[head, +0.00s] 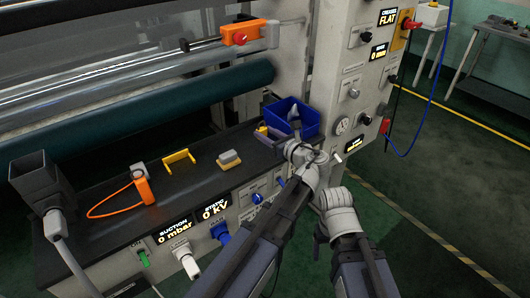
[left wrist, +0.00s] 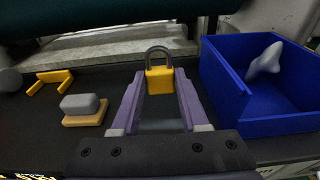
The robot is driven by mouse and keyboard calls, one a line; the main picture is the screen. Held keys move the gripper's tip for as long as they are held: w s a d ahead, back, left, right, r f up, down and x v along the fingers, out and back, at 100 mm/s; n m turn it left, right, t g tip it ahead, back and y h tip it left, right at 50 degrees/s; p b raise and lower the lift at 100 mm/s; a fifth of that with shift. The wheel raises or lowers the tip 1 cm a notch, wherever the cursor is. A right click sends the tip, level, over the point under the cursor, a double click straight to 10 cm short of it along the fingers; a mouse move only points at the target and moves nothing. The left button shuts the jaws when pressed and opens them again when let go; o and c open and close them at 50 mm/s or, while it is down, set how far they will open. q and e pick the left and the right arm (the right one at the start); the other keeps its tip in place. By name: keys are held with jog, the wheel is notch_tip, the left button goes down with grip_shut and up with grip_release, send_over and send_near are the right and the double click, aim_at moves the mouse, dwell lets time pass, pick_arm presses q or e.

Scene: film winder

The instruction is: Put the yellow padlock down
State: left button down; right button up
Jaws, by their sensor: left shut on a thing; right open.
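The yellow padlock (left wrist: 160,80) with a grey shackle is upright between the purple fingers of my left gripper (left wrist: 160,100) in the left wrist view. The fingers are shut on its body. In the head view my left gripper (head: 267,136) is over the dark shelf (head: 203,188), just in front of the blue bin, and a bit of the padlock's yellow (head: 262,130) shows there. I cannot tell whether the padlock touches the shelf. My right arm shows at the lower right, but its fingers do not show.
The blue bin (left wrist: 222,77) right of the padlock holds a grey-white piece (left wrist: 265,61). A yellow block with a grey top (left wrist: 84,108) and a yellow bracket (left wrist: 48,80) lie to the left. Farther left is an orange tool with a loop (head: 143,187). A green roller (head: 150,110) runs behind.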

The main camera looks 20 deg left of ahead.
aim_at(266, 151)
pick_arm(q)
jog(key=shift+f, duration=0.15)
notch_tip(266, 151, down, 4)
jog(key=b, duration=0.3)
jog(key=shift+b, duration=0.4)
jog(key=shift+c, duration=2.1)
grip_release()
